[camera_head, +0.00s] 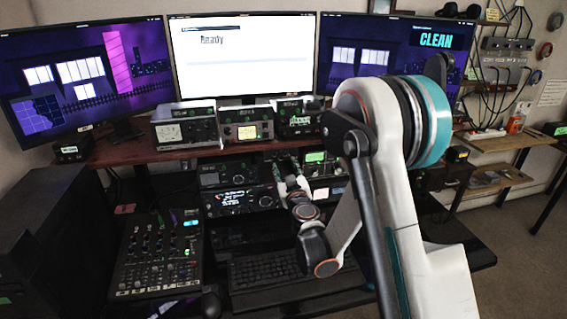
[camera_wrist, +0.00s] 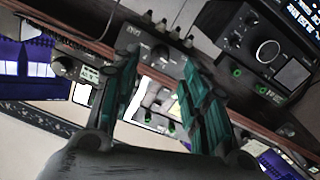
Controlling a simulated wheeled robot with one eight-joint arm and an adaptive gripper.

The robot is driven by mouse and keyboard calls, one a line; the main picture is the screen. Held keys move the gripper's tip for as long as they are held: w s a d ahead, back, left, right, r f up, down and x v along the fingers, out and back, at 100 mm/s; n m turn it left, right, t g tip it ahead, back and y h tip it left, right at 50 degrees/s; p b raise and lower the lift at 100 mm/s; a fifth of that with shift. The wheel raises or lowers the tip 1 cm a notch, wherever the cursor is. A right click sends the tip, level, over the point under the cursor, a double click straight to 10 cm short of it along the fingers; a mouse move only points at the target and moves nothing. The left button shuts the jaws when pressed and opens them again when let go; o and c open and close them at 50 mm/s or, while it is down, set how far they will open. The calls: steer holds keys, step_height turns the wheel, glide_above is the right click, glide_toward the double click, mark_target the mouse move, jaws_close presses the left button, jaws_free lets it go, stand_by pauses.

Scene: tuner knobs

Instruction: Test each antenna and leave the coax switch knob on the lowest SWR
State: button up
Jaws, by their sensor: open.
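My gripper (camera_head: 288,172) is in front of the radio stack under the shelf in the head view. In the wrist view my gripper (camera_wrist: 160,62) has its two teal fingers spread apart with nothing held between them. A dark panel with a round knob (camera_wrist: 161,53) lies beyond the fingertips; I cannot tell whether they touch it. That panel may be the coax switch, but its label is unreadable. A meter box with a lit yellow face (camera_head: 247,132) stands mid-shelf, beside a box with a pale meter (camera_head: 184,133). Their readings are too small to read.
A mixer (camera_head: 155,255) and a keyboard (camera_head: 268,267) lie on the desk below. A wall panel with several cables (camera_head: 507,45) is at the upper right.

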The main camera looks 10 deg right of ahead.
mark_target(283, 160)
steer(key=shift+w+d+b, duration=0.1)
steer(key=shift+w+b, duration=0.25)
steer(key=shift+w, duration=2.25)
jaws_close()
